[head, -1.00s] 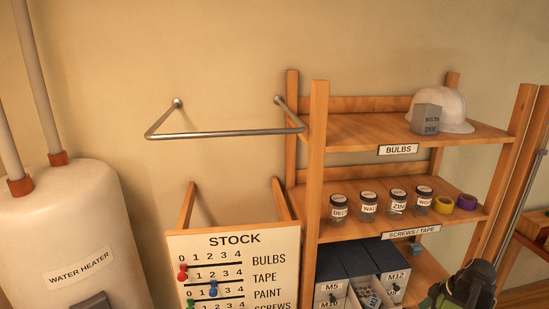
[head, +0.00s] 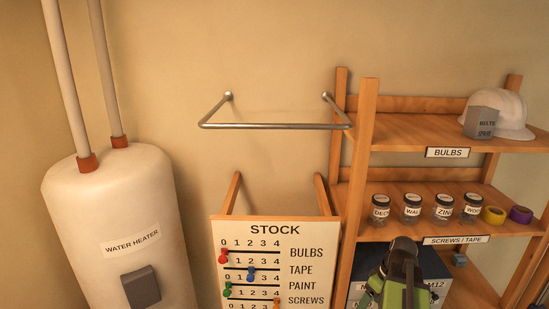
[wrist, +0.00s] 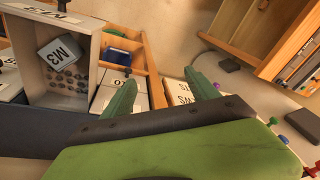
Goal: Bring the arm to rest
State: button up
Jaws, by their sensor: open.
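My arm, green and black, shows at the bottom right of the head view in front of the shelf's lower bay. My gripper (wrist: 160,92) shows in the wrist view with its two green fingers apart and nothing between them. Beyond the fingers are the labelled drawers and the edge of a white board. An open drawer (wrist: 88,100) at the left holds a grey M3 box (wrist: 62,60) and several small metal pieces. The fingertips are hidden in the head view.
A wooden shelf (head: 362,150) carries jars, tape rolls, a white helmet (head: 500,112) and a grey box (head: 481,122). The STOCK board (head: 232,262) stands left of it, below a metal wall rail (head: 275,126). A water heater (head: 95,210) stands at the left.

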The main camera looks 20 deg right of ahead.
jog(key=w+a+m+h, duration=0.1)
jog(key=w+a, duration=0.2)
jog(key=a, duration=0.8)
jog(key=w+a+m, duration=0.1)
jog(key=w+a, duration=0.2)
jog(key=a, duration=0.8)
jog(key=w+a+m+h, duration=0.1)
jog(key=w+a, duration=0.2)
jog(key=a, duration=0.7)
notch_tip(320, 180, down, 15)
jog(key=s+g+b, duration=0.1)
jog(key=s+b, duration=0.1)
jog(key=b, duration=1.2)
jog(key=shift+s+a+g, duration=0.2)
jog(key=shift+a+g, duration=0.1)
jog(key=shift+a, duration=0.05)
jog(key=shift+d, duration=0.1)
